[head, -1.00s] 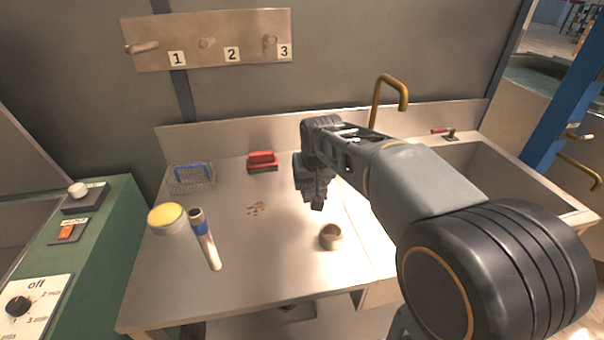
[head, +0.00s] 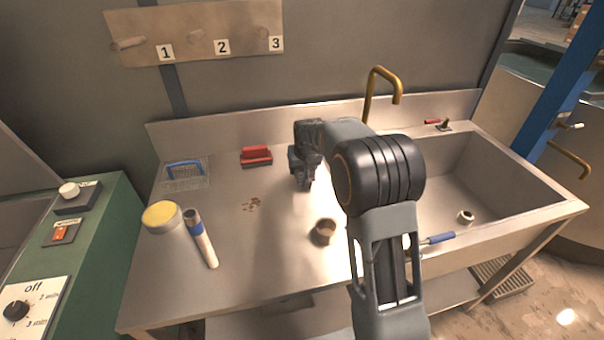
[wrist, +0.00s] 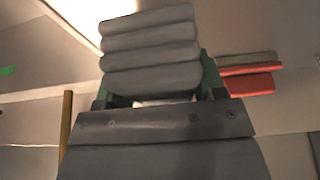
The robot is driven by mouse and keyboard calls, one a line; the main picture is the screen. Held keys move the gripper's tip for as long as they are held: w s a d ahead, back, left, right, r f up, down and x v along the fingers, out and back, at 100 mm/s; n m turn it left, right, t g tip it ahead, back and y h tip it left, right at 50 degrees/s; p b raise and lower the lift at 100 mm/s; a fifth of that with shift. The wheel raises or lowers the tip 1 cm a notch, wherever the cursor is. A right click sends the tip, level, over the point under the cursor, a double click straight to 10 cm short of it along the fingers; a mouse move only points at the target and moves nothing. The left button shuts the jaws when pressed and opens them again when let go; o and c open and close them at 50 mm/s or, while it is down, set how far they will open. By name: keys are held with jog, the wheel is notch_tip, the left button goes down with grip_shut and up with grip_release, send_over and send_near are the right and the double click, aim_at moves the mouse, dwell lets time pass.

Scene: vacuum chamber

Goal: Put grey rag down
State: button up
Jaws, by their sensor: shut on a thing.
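The grey rag (wrist: 150,52) is a folded stack of soft layers in the wrist view. My gripper (wrist: 155,88) is shut on it, with a green-edged finger on each side. In the head view my gripper (head: 305,184) points down over the metal counter (head: 285,270), right of the red brush-like block (head: 256,156). I cannot make out the rag there, and I cannot tell whether it touches the counter.
The sink (head: 480,180) and brass tap (head: 372,95) are right.

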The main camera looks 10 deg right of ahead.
jog(key=shift+w+f, duration=0.2)
jog(key=shift+f, duration=0.15)
jog(key=shift+w+f, duration=0.1)
jog(key=shift+f, duration=1.45)
jog(key=shift+f, duration=0.1)
jog(key=shift+f, duration=0.15)
jog(key=o, duration=0.8)
jog(key=shift+o, duration=0.2)
